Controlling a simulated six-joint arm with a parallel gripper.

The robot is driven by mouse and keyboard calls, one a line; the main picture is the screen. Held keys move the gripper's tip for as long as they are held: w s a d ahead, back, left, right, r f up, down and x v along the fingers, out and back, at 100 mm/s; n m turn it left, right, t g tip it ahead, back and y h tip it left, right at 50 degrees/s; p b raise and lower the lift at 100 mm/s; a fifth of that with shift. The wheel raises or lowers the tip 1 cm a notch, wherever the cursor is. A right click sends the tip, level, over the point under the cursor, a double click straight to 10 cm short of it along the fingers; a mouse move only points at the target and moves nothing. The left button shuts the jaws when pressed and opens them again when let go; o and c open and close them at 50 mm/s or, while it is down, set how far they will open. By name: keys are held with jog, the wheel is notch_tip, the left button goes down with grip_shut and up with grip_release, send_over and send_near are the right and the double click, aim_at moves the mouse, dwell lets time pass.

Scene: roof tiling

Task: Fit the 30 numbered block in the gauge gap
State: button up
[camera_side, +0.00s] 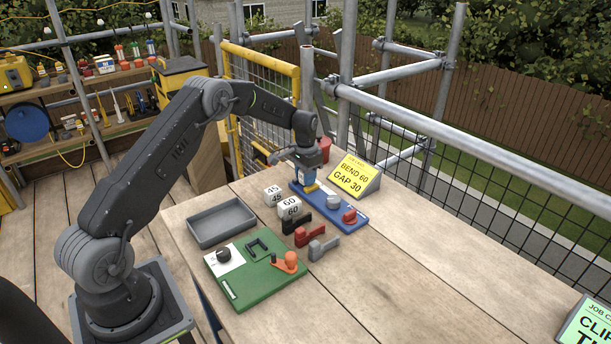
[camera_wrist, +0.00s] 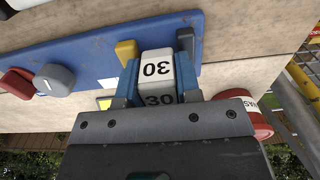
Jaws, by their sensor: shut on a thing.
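The white block marked 30 (camera_wrist: 157,68) sits between the blue fingers of my gripper (camera_wrist: 158,80) in the wrist view. The fingers are shut on it. It lies over the blue gauge board (camera_wrist: 88,48); I cannot tell whether it touches the board. A yellow piece (camera_wrist: 126,50) stands beside the block on the board. In the side view my gripper (camera_side: 305,179) is low over the far left end of the blue board (camera_side: 346,222), and the 30 block cannot be made out there. The board also bears a grey knob (camera_side: 333,201) and a red knob (camera_side: 350,217).
White blocks marked 45 (camera_side: 272,194) and 60 (camera_side: 290,206) stand left of the board. Black, red (camera_side: 310,234) and grey clamp-like pieces lie in front. A green board (camera_side: 254,278), grey tray (camera_side: 221,222), red can (camera_side: 325,146) and yellow sign (camera_side: 354,176) are nearby.

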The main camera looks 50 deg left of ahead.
jog(key=shift+s+d+f, duration=0.15)
jog(key=shift+f, duration=0.95)
dwell(1.2)
jog(key=o, duration=0.8)
jog(key=shift+r, duration=0.1)
jog(key=shift+o, duration=0.3)
jog(key=shift+r, duration=0.95)
jog(key=shift+o, duration=0.6)
jog(key=shift+r, duration=2.65)
